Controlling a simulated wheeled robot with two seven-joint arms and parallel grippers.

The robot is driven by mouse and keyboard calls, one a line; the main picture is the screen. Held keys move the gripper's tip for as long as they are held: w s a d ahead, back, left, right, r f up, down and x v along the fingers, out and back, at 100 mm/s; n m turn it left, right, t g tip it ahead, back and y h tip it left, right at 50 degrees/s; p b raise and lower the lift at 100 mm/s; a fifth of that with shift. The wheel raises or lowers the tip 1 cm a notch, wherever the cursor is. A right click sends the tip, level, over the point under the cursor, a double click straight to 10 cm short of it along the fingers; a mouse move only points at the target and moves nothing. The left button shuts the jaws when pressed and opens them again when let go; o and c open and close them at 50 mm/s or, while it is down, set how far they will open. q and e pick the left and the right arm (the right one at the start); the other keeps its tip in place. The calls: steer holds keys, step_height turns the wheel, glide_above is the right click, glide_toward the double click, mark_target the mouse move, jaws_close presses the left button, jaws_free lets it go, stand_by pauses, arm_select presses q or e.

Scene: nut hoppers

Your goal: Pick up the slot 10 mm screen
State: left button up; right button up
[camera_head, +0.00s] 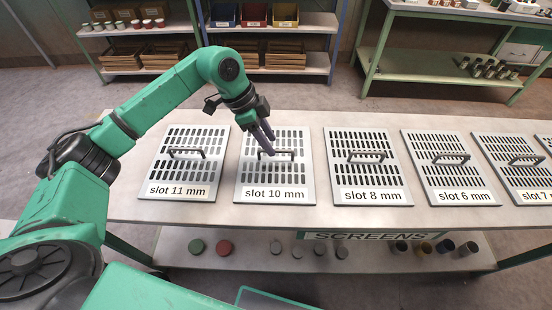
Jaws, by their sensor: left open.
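The slot 10 mm screen (245,176) is a grey slotted plate lying flat on the bench, with a dark bar handle (278,154) across its middle and its label along the front edge. My left gripper (269,139) is above this screen, pointing down at its upper middle, just behind and above the left part of the handle. Its fingers look empty. Whether the fingertips touch the handle cannot be told from this view. My right gripper does not show.
The slot 11 mm screen (160,176) lies close on the left and the slot 8 mm screen (371,180) on the right. The slot 6 mm screen (459,180) and others lie further right on the bench (322,211). A lower shelf (375,257) holds several small jars.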

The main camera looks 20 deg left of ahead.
arm_select(q)
steer(key=x, duration=0.5)
steer(key=shift+w+f+p, duration=0.15)
steer(key=shift+w+p, duration=0.05)
steer(key=shift+p, duration=0.15)
steer(key=shift+a, duration=0.1)
jaws_close()
stand_by(0.8)
